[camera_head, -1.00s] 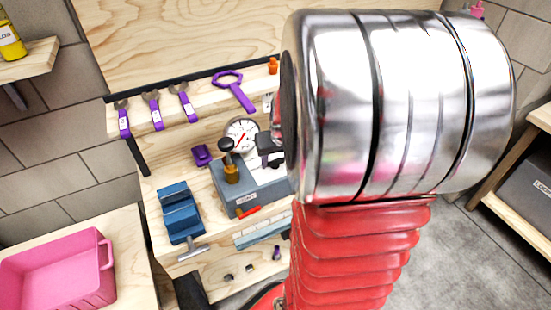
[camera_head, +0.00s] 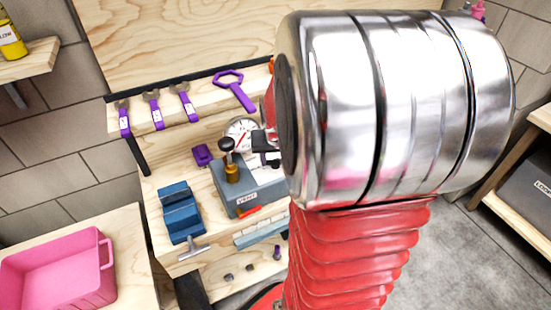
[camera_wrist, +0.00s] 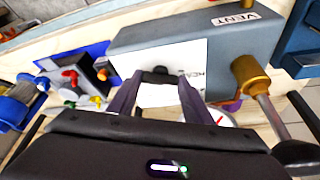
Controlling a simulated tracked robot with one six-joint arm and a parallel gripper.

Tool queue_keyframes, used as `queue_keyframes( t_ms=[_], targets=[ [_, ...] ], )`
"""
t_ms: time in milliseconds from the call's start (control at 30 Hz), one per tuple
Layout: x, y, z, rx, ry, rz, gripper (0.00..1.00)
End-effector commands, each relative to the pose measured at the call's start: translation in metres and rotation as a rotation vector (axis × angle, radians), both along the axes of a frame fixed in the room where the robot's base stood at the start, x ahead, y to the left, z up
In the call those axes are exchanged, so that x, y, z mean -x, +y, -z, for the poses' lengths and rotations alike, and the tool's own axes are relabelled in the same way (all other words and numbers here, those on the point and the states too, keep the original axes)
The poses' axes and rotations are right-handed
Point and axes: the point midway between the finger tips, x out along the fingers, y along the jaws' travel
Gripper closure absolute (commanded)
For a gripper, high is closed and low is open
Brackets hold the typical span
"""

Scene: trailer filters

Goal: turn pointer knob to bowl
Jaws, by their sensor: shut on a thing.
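A grey box (camera_head: 228,189) marked VENT stands on the wooden workbench, with a brass fitting and black-topped lever (camera_head: 230,170) on it. In the wrist view the grey box (camera_wrist: 230,43) has a white plate (camera_wrist: 190,57) with a partly hidden label. A small dark pointer knob (camera_wrist: 160,76) sits at this plate. My gripper (camera_wrist: 160,84) has its two purple-grey fingers on either side of the knob, shut on it. Which way the pointer faces is hard to tell. In the head view my gripper (camera_head: 264,148) shows only in part, and my arm hides the knob.
A round gauge (camera_head: 240,130) stands behind the box. A blue vise (camera_head: 181,213) is at its left. Coloured fittings (camera_wrist: 72,80) show left of my fingers.

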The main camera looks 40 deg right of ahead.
Motion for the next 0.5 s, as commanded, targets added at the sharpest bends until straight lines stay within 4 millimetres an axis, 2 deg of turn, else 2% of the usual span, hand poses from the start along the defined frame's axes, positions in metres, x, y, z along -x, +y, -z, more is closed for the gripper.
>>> queue_keyframes(
  t_ms=[500],
  targets=[
    [-0.0029,0.0034,0.0001,-0.001,0.0,0.251,0.77]
  ],
)
